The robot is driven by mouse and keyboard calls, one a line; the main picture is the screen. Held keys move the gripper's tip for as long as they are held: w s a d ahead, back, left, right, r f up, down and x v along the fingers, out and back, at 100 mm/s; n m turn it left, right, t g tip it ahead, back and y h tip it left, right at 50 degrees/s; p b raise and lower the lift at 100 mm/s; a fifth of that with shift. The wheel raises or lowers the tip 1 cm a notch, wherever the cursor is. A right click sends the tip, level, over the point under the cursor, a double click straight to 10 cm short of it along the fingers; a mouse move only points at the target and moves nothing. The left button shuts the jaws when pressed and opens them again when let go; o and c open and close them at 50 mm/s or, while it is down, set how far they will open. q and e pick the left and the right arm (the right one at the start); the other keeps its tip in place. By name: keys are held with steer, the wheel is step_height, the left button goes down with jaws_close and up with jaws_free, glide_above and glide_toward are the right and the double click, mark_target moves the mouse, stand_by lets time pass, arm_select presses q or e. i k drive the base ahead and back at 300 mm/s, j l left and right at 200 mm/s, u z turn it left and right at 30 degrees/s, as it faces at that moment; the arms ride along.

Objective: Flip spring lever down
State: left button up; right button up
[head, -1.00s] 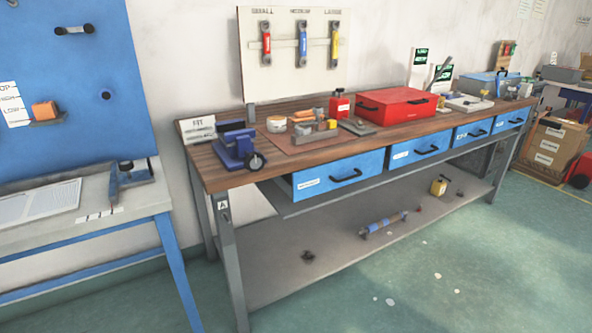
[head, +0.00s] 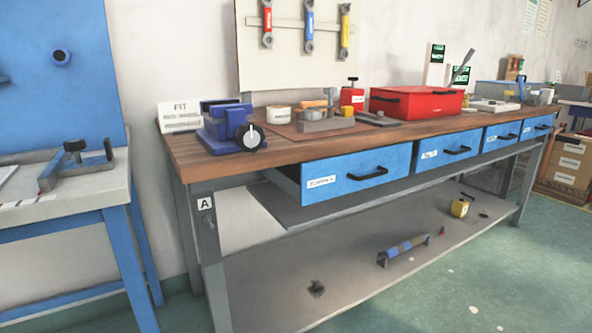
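No part is clearly marked as the spring lever. A thin grey lever (head: 462,66) stands tilted up at the far part of the workbench, behind a red toolbox (head: 417,101). A small grey fixture (head: 76,166) with a black knob and an upright piece sits on the left table; I cannot tell whether it holds the spring lever. Neither of my grippers is in view.
The wooden workbench (head: 190,160) has several blue drawers; the nearest drawer (head: 356,174) sticks out. The left table (head: 120,196) stands beside the bench.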

mark_target(466, 60)
steer(key=i+z, duration=0.35)
steer(key=i, duration=0.15)
steer(key=i+j+z, duration=0.35)
steer(key=i, duration=0.15)
steer(key=i+j+z, duration=0.15)
steer(key=i+z, duration=0.15)
steer(key=i, duration=0.55)
